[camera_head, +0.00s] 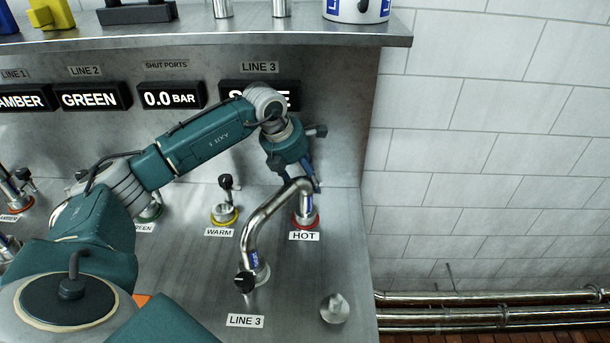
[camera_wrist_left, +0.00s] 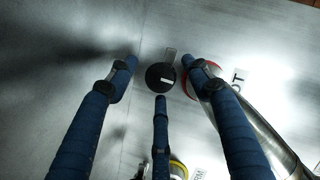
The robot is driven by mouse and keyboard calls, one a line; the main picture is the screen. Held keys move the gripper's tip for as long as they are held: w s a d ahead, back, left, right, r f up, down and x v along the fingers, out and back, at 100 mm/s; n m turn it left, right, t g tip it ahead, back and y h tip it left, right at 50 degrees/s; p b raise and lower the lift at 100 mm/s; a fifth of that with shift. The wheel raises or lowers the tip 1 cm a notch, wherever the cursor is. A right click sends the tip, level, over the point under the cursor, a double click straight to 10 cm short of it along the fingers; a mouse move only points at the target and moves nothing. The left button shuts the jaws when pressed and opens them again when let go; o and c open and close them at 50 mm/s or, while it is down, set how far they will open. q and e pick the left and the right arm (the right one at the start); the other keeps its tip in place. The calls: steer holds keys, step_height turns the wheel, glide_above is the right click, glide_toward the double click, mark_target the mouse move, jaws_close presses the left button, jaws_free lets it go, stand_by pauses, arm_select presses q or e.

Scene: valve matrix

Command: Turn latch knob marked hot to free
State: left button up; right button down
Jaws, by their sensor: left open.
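A black round latch knob (camera_wrist_left: 160,76) with a white line shows in the left wrist view, beside the red-ringed port marked HOT (camera_wrist_left: 208,80). In the head view the HOT port (camera_head: 305,223) has a red ring and a HOT label (camera_head: 304,236); its knob is hidden behind my gripper and the pipe. My left gripper (camera_head: 306,183) is just above this port. In the left wrist view its blue fingers (camera_wrist_left: 165,72) are spread open around the knob, with no finger clearly touching it. My right gripper is not in view.
A bent steel pipe (camera_head: 262,215) joins the HOT port and the LINE 3 port, close to my gripper. The yellow-ringed WARM port (camera_head: 224,214) with an upright black knob stands to the left. A round steel post (camera_head: 334,308) is at the front right. A shelf (camera_head: 240,36) hangs above.

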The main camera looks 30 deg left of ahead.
arm_select(q)
steer(key=shift+a+f, duration=0.1)
steer(key=shift+f, duration=0.05)
steer(key=c, duration=1.1)
steer(key=shift+n+b, duration=0.3)
steer(key=shift+b, duration=0.1)
steer(key=shift+w+r, duration=0.1)
steer(key=shift+r, duration=0.1)
steer(key=o, duration=1.1)
steer(key=shift+d, duration=0.2)
steer(key=shift+f, duration=0.1)
